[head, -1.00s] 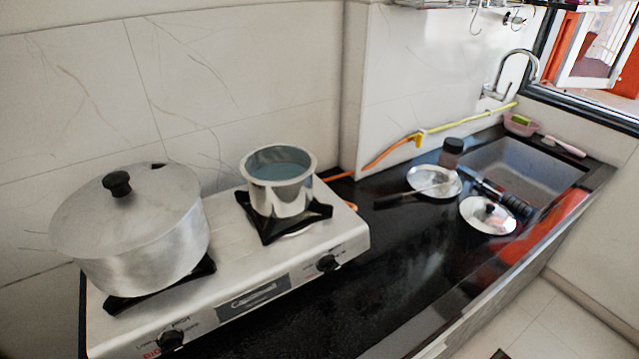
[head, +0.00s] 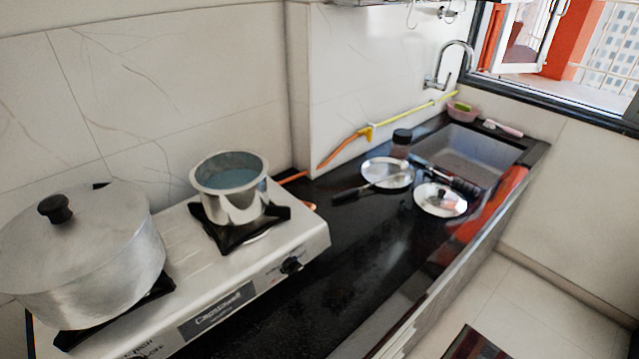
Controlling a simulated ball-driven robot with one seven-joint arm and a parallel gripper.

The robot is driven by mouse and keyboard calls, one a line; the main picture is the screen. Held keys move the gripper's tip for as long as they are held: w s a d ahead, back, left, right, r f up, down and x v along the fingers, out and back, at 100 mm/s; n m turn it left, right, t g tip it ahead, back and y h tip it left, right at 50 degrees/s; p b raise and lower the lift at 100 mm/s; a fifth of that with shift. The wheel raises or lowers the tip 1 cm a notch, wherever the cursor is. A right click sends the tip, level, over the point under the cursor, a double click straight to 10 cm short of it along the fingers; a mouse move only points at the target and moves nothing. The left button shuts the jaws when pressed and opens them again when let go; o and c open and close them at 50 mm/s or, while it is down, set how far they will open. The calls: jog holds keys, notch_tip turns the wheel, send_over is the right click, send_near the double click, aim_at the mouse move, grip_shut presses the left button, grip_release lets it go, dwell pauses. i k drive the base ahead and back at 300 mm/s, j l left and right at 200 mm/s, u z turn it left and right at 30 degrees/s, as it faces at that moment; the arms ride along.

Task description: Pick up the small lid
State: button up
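The small lid (head: 440,200) lies flat on the black counter (head: 365,231), close to the sink. It is a round, shiny metal lid with a dark knob at its middle. A round metal plate (head: 388,172) with a utensil across it lies just behind and to the left of the lid. My gripper is not in the head view.
A two-burner stove (head: 272,248) holds a large lidded pot (head: 90,245) and a small open pot (head: 230,190). A dark-capped jar (head: 401,146) stands behind the plate. A sink (head: 470,150) lies behind the lid.

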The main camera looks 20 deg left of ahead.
aim_at(441, 201)
jog(key=i+l+u, duration=0.1)
jog(key=i+l, duration=0.2)
jog(key=i+l+u, duration=0.1)
jog(key=i+l, duration=0.25)
jog(key=i+l+u, duration=0.1)
jog(key=i+l, duration=0.2)
jog(key=i+l+u, duration=0.1)
jog(key=i+l, duration=0.2)
jog(key=l, duration=0.15)
jog(key=i+l, duration=0.25)
jog(key=l, duration=0.15)
jog(key=i+l+u, duration=0.15)
jog(key=i+l, duration=0.15)
jog(key=l, duration=0.15)
jog(key=i+l+u, duration=0.1)
jog(key=i+l, duration=0.15)
jog(key=l, duration=0.15)
jog(key=i+l+u, duration=0.1)
jog(key=i+l, duration=0.15)
jog(key=l, duration=0.25)
